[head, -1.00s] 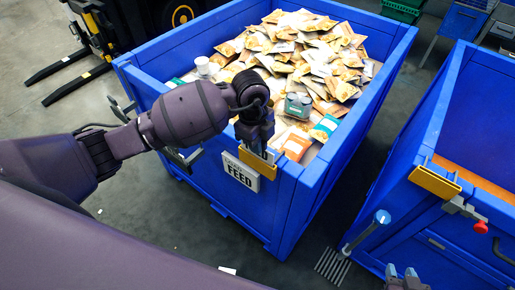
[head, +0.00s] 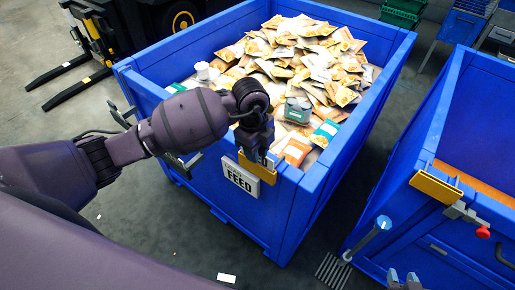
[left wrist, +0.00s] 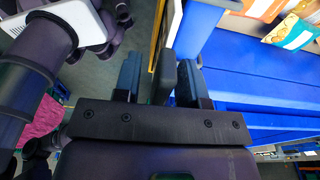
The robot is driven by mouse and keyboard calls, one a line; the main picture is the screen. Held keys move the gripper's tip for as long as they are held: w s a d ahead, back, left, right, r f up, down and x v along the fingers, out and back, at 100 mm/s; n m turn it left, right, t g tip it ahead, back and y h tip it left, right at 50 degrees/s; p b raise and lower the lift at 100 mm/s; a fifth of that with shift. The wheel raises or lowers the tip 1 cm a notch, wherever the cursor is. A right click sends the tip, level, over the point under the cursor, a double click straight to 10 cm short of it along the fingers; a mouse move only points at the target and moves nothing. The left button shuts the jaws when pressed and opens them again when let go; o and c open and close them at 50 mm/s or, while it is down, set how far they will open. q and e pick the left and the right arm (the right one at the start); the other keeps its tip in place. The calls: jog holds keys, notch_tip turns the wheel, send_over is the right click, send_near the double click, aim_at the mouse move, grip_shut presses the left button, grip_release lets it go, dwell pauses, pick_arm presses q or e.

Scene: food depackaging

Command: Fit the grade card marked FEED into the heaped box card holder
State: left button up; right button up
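The heaped box (head: 225,190) is blue and full of packets. Its yellow card holder (head: 258,168) sits at the front rim, with a white plate lettered FEED (head: 240,180) just below. The grade card (head: 263,158) stands at the holder, mostly hidden by my left gripper; only a bit of dark lettering shows. My left gripper (head: 255,148) points down over the holder. In the left wrist view a dark upright slab, seemingly the card (left wrist: 164,82), is between the fingers, with a gap beside the left finger. How deep it sits is hidden.
A second blue box (head: 400,225) with its own yellow holder (head: 436,187) stands at right. Packets (head: 305,60) fill the heaped box, with a grey-green item (head: 298,108) near the front. A forklift (head: 110,40) is at back left. A floor gap separates the boxes.

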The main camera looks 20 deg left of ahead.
pick_arm(q)
jog(key=r, duration=0.4)
jog(key=a+r, duration=0.1)
jog(key=r, duration=0.7)
jog(key=shift+w+a+b, duration=0.2)
jog(key=shift+w+b, duration=0.05)
jog(key=shift+b, duration=0.05)
